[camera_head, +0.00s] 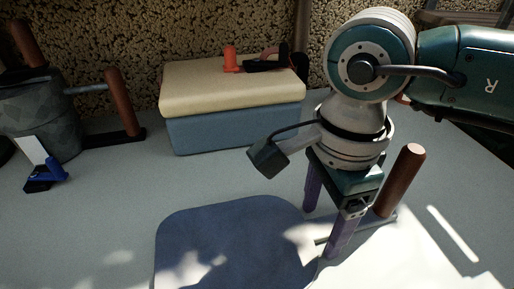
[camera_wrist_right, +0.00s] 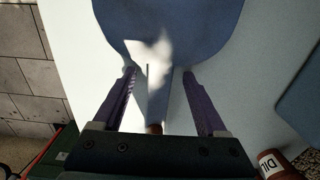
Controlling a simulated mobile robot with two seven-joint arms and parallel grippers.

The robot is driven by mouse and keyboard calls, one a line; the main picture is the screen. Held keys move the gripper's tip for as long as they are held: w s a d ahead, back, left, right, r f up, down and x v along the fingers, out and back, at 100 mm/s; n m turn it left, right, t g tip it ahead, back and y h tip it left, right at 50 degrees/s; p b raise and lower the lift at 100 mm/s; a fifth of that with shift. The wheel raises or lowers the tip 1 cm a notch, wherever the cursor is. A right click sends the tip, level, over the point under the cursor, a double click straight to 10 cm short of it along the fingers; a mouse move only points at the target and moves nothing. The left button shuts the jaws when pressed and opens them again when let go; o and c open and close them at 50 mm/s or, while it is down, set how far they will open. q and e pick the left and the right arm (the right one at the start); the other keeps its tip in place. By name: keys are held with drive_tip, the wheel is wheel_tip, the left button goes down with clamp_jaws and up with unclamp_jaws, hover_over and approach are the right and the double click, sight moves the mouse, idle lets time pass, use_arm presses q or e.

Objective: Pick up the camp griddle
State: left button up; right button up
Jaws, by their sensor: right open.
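The camp griddle looks like a flat, dark blue plate with rounded corners (camera_head: 225,240), lying on the pale table. A thin rod runs from its right side to a brown grip (camera_head: 405,175). The plate also shows at the top of the right wrist view (camera_wrist_right: 180,18). My right gripper (camera_head: 320,232) is open, its purple fingers pointing down beside the plate's right edge. In the right wrist view its fingers (camera_wrist_right: 158,72) stand apart on either side of the narrow handle. I cannot tell if they touch it. My left gripper is not in view.
A blue box with a cream lid (camera_head: 235,90) stands at the back, with orange and black items on top. A grey pot with brown handles (camera_head: 40,120) and a blue-and-white object (camera_head: 45,170) are at left. A labelled bottle (camera_wrist_right: 272,163) shows in the wrist view.

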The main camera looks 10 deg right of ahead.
drive_tip(key=shift+c, duration=0.3)
clamp_jaws()
idle(0.4)
